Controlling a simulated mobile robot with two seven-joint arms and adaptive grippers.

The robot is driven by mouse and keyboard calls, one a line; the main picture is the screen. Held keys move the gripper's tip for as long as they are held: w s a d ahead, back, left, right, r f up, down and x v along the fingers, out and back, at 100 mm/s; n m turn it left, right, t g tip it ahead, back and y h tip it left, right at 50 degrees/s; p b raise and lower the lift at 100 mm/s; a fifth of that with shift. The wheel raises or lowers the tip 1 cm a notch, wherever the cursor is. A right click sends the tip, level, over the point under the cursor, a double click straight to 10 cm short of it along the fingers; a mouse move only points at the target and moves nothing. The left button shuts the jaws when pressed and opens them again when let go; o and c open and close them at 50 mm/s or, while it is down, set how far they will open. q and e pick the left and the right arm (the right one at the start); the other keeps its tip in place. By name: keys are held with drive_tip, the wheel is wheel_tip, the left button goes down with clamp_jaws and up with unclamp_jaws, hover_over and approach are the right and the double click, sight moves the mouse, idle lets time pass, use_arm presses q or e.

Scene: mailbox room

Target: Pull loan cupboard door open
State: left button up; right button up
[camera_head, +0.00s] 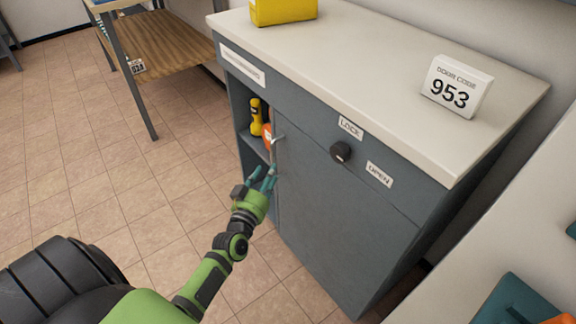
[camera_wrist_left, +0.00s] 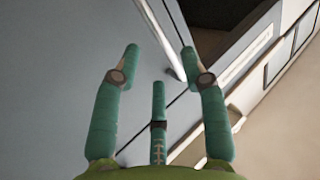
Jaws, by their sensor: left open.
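The loan cupboard (camera_head: 345,225) is blue-grey with a pale top. Its flat door covers the right part of the front, beside an open bay on the left. A slim silver handle (camera_head: 273,153) stands near the door's left edge; a pale bar, apparently this handle, shows in the left wrist view (camera_wrist_left: 163,40). My left gripper (camera_head: 266,178) is open, its fingers spread close to the handle's lower end. I cannot tell whether they touch it. A black knob (camera_head: 340,151) sits between a LOCK label (camera_head: 350,128) and an OPEN label (camera_head: 379,174).
Yellow and orange items (camera_head: 257,117) stand in the open bay. On top are a yellow box (camera_head: 283,10) and a sign reading 953 (camera_head: 457,86). A wooden-shelved table (camera_head: 160,48) is at the back left. A white surface lies at right. Tiled floor on the left is clear.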

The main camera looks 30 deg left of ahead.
sight(274, 161)
use_arm(q)
drive_tip(key=w, duration=0.3)
drive_tip(key=w+a+b, duration=0.1)
drive_tip(key=w, duration=0.2)
drive_tip(key=shift+a, duration=0.15)
clamp_jaws()
